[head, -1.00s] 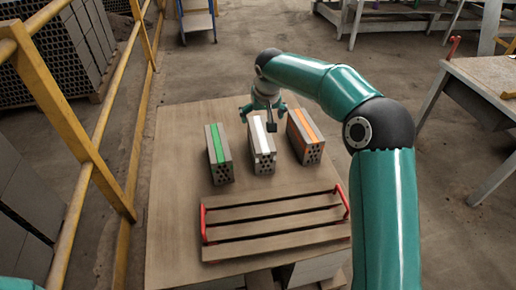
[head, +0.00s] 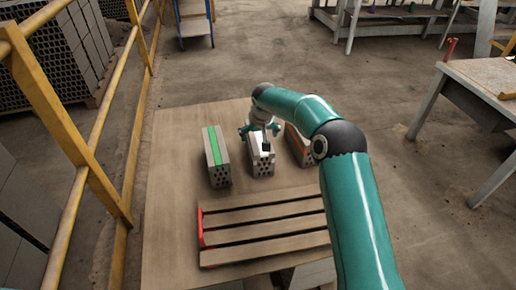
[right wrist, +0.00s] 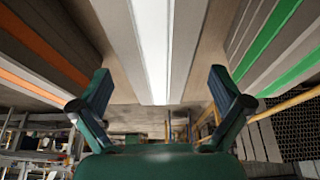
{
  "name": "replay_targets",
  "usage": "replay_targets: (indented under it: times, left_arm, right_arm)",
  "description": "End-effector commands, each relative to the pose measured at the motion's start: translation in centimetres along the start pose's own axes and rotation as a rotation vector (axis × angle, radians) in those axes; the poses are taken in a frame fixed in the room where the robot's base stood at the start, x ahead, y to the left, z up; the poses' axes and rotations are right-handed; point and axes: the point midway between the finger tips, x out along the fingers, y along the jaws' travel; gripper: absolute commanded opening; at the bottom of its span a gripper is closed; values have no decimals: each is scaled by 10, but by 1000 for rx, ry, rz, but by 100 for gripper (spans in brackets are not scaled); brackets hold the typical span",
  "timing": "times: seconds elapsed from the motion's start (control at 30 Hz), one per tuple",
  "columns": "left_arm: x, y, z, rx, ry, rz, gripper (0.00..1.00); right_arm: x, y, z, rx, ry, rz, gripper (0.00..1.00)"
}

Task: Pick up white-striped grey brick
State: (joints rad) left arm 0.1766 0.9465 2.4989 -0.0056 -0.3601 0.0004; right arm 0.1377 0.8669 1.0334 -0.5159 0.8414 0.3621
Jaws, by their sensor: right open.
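The white-striped grey brick (head: 262,168) stands in the middle of a row of three on the wooden board, its holed end facing me. My right gripper (head: 260,129) is open, low over this brick, and hides part of its top. In the right wrist view the white-striped brick (right wrist: 153,50) lies centred between the two spread fingers of the right gripper (right wrist: 160,88). I cannot tell whether either finger touches it. My left gripper is not in view.
A green-striped brick (head: 217,158) stands to the left and an orange-striped brick (head: 299,147) close to the right, partly behind my arm. A slatted tray (head: 262,225) with a red handle lies in front. A yellow railing (head: 100,180) runs along the left.

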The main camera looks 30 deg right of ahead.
Motion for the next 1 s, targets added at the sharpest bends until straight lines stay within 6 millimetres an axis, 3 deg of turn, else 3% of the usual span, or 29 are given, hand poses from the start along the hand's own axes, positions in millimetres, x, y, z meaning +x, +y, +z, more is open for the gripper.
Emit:
replay_targets:
  times: [0.2, 0.5, 1.0]
  left_arm:
    - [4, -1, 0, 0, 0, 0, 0]
    - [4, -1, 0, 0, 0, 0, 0]
    - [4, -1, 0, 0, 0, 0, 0]
  right_arm:
    - [30, 3, -1, 0, -2, 1, 100]
    - [33, 3, -2, 0, 0, 0, 100]
    - [33, 2, -2, 0, 0, 0, 17]
